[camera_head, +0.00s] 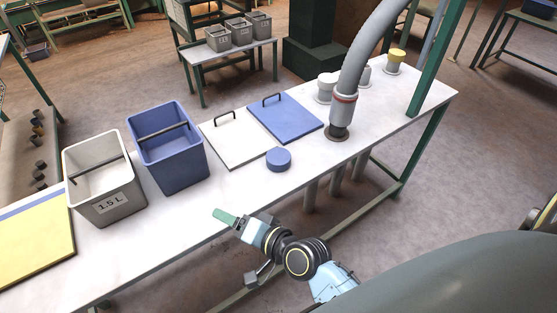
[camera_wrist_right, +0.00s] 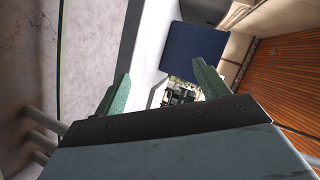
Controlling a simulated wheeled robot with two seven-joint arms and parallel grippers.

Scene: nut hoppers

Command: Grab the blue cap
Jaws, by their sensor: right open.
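The blue cap (camera_head: 278,159), a short round cylinder, sits on the white table (camera_head: 222,190), in front of the blue lid. My right gripper (camera_head: 221,215) comes in from below over the table's near edge. It is left of and nearer than the cap, apart from it. In the wrist view the right gripper (camera_wrist_right: 162,85) has its green fingers spread with nothing held between them. The cap is not identifiable in that view. My left gripper is not in view.
A blue bin (camera_head: 180,165) and a grey bin marked 1.5 L (camera_head: 115,205) stand to the left. White (camera_head: 236,142) and blue (camera_head: 290,118) handled lids lie behind the cap. A grey hose nozzle (camera_head: 342,115) stands to its right. The table between gripper and cap is clear.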

